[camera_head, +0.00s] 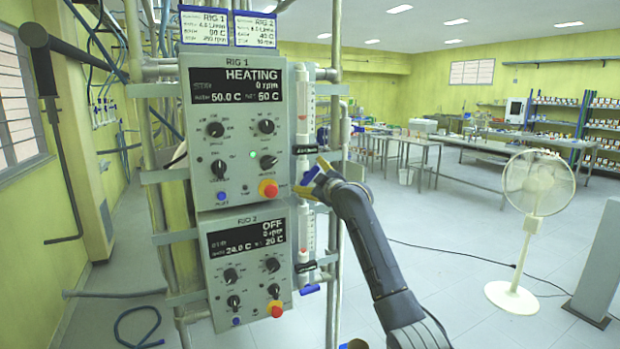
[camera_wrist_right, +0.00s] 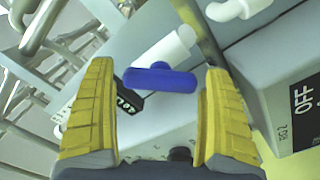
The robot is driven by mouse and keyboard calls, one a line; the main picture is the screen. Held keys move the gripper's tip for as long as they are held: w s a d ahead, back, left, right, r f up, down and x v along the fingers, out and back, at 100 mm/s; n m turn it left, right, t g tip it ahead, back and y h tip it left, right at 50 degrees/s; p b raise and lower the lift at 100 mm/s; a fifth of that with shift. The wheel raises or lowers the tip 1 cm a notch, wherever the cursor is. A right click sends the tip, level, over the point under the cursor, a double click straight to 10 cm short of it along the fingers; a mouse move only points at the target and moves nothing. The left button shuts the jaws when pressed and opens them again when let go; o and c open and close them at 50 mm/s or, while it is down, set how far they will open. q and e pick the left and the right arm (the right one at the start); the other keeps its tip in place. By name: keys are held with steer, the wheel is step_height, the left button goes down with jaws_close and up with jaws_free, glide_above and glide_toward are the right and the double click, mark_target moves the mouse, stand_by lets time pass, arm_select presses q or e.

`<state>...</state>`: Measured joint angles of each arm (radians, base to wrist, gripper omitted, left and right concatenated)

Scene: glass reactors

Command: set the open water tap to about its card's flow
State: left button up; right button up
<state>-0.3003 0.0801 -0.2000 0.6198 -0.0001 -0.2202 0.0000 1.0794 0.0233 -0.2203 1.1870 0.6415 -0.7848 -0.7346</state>
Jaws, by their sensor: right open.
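The blue tap handle (camera_wrist_right: 160,80) on a white pipe lies between the yellow fingers of my right gripper (camera_wrist_right: 160,95) in the right wrist view. The fingers are open, with a gap on each side of the handle. A small black display (camera_wrist_right: 128,103) sits beside it; its number is hard to read. In the head view my right gripper (camera_head: 313,177) is at the right side of the RIG 1 box (camera_head: 235,110), below its flow tube (camera_head: 303,105), and largely hides the tap. The RIG 1 card (camera_head: 205,25) is above the box, its flow line too small to read surely. My left gripper is not in view.
The RIG 2 box (camera_head: 247,255) stands below, reading OFF, with its own blue tap handle (camera_head: 309,289) at the lower right. The RIG 2 card (camera_head: 255,30) is beside the first. Metal frame pipes surround the rigs. A fan (camera_head: 535,190) stands on open floor to the right.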

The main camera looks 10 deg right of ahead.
steer(key=shift+w+a, duration=0.15)
steer(key=shift+w, duration=0.15)
steer(key=shift+c, duration=0.4)
steer(key=c, duration=0.9)
